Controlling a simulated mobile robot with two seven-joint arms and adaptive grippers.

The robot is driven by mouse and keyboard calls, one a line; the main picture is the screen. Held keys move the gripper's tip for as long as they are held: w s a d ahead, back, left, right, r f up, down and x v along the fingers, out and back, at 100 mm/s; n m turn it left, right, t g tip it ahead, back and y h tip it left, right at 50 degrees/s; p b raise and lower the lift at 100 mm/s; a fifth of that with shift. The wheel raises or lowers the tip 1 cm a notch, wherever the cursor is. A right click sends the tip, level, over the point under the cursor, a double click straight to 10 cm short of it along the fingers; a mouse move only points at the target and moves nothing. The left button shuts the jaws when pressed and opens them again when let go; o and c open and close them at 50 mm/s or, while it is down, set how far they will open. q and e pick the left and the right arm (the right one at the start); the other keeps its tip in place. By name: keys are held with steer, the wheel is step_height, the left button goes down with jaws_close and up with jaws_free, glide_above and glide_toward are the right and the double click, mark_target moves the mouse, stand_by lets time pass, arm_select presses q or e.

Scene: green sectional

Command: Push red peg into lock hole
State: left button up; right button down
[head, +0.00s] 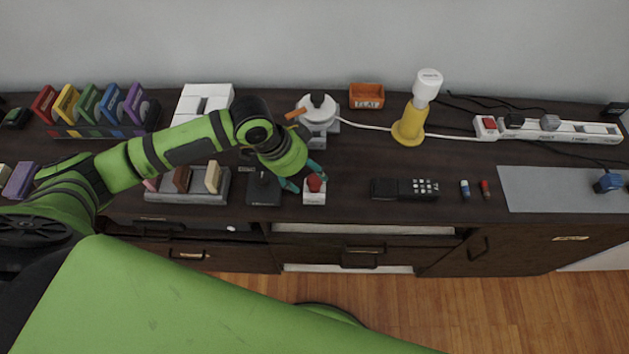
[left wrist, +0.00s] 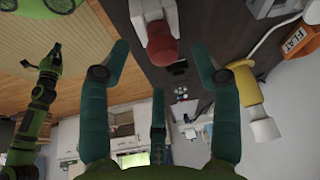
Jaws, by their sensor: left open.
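A red rounded peg-like piece (head: 314,183) stands on a small white block (head: 314,198) near the front edge of the dark cabinet top. In the left wrist view the red piece (left wrist: 163,50) shows in line with the gap between my fingers, with the white block (left wrist: 152,12) behind it. My left gripper (head: 305,177) is open, its teal fingers spread on either side of the red piece; I cannot tell whether they touch it. A hole in the block is not visible. A dark gripper on a green arm, my right one (left wrist: 43,58), shows small in the left wrist view.
A black joystick-like box (head: 263,188) is close left of the block. A grey tray (head: 187,198) with upright pieces lies further left. A white clamp-like stand (head: 318,115) is behind, and a black keypad device (head: 404,189) lies to the right. Small blue and red pieces (head: 485,188) lie beyond.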

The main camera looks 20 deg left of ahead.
mark_target(311, 178)
arm_select(q)
steer(key=x, duration=0.4)
steer(key=shift+w+f+p, duration=0.15)
steer(key=shift+w+p, duration=0.05)
steer(key=shift+p, duration=0.1)
steer(key=c, duration=1.2)
